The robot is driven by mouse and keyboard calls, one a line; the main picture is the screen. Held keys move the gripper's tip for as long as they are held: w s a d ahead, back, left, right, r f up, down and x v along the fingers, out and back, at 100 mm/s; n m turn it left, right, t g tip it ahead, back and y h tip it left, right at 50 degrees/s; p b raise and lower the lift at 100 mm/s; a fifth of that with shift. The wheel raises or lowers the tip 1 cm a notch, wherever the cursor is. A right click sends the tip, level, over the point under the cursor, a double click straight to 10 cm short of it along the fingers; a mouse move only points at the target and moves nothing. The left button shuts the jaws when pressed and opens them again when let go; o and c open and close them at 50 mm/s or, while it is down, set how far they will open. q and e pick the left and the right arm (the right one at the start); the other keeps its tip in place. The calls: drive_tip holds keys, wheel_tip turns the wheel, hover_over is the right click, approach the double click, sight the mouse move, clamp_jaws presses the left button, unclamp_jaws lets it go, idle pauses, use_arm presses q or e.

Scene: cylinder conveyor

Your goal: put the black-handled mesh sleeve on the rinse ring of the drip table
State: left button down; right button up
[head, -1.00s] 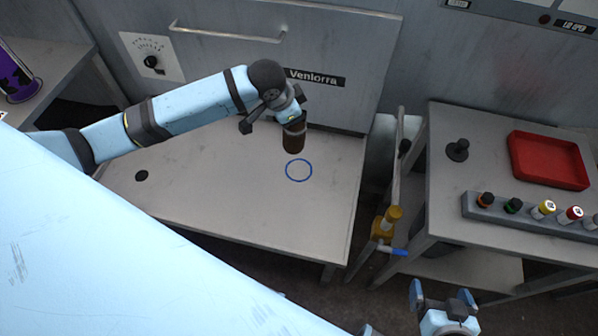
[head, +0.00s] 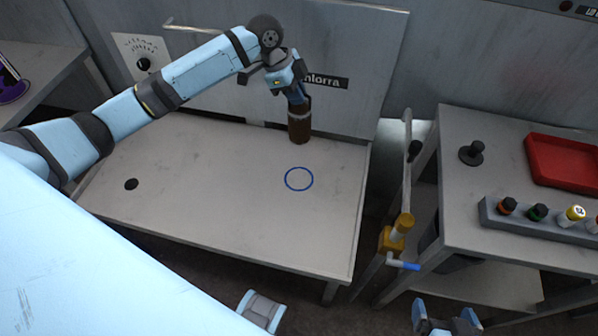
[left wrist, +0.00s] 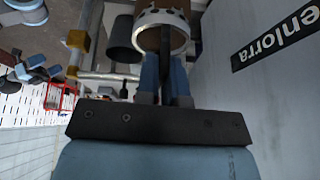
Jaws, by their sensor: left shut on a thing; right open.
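The mesh sleeve (head: 299,124) is a brown cylinder with a pale band near its top. My left gripper (head: 298,99) is shut on its black handle, which shows between the fingers in the left wrist view (left wrist: 165,55). The rinse ring (head: 299,179) is a blue circle on the grey drip table (head: 220,190) and looks empty. The sleeve appears upright, beyond the ring toward the back panel and apart from it in the picture. I cannot tell its height above the table. My right gripper (head: 446,318) is open and empty at the bottom edge.
A black disc (head: 131,184) lies on the table's left part. The back panel (head: 350,50) rises close behind the sleeve. A yellow-and-blue valve (head: 399,235) stands in the gap right of the table. The right bench holds a red tray (head: 565,160) and a rack of capped vials (head: 540,222).

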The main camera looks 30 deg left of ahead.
sight(296, 137)
use_arm(q)
drive_tip(key=shift+f+p, duration=0.1)
drive_tip(key=shift+p, duration=0.3)
wheel_tip(296, 137, down, 15)
drive_tip(key=b, duration=0.2)
drive_tip(key=shift+s+b, duration=0.1)
drive_tip(key=shift+b, duration=0.2)
wheel_tip(296, 137, down, 5)
drive_tip(key=shift+r+b, duration=0.1)
drive_tip(key=shift+b, duration=0.3)
use_arm(e)
drive_tip(key=shift+w+a+f, duration=0.1)
drive_tip(key=shift+w+f, duration=0.05)
drive_tip(key=shift+f, duration=0.2)
use_arm(q)
drive_tip(key=c, duration=1.2)
unclamp_jaws()
drive_tip(key=shift+f, duration=0.2)
drive_tip(key=shift+c, duration=0.2)
